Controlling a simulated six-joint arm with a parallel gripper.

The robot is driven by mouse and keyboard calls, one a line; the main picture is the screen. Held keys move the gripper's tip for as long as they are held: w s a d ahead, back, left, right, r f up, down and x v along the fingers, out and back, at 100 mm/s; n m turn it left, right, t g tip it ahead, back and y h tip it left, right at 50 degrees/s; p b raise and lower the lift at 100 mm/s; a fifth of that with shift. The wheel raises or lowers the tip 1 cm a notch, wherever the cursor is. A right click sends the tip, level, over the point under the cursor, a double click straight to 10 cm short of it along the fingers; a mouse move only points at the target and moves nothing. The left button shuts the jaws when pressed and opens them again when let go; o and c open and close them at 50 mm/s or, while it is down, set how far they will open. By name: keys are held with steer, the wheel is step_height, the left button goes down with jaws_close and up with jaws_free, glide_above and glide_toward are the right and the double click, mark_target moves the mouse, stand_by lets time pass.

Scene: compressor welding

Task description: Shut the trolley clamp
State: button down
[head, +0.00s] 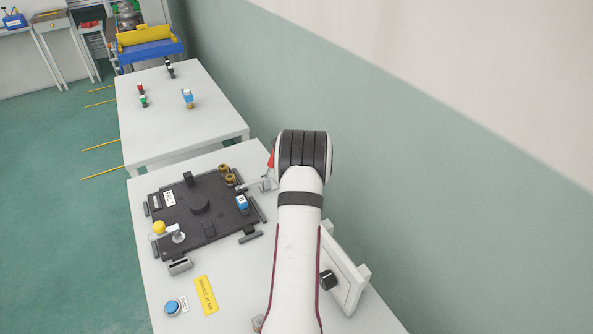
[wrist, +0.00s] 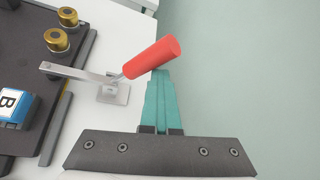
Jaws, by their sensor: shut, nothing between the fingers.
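A toggle clamp with a red handle (wrist: 152,57) stands on a small metal base (wrist: 113,94) at the right edge of the black plate (head: 190,222). Its handle tilts up to the right, and its metal bar (wrist: 75,72) reaches left to the plate's edge. In the head view, the red handle (head: 270,158) shows just left of my arm. My gripper (wrist: 161,78) has its teal fingers together, with nothing between them. Its fingertips appear right by the handle's free end; I cannot tell whether they touch. My arm hides the fingers in the head view.
Two brass fittings (wrist: 58,38) and a blue block marked B (wrist: 14,106) sit on the plate near the clamp. A yellow-knobbed lever (head: 159,227) stands at the plate's left. A white frame with a black knob (head: 328,280) is to the right, near the wall.

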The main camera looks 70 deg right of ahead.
steer(key=shift+w+a+r, duration=0.1)
steer(key=shift+w+r, duration=0.15)
steer(key=shift+w, duration=0.05)
steer(key=v, duration=1.5)
steer(key=shift+s+a, duration=0.25)
steer(key=shift+s, duration=0.2)
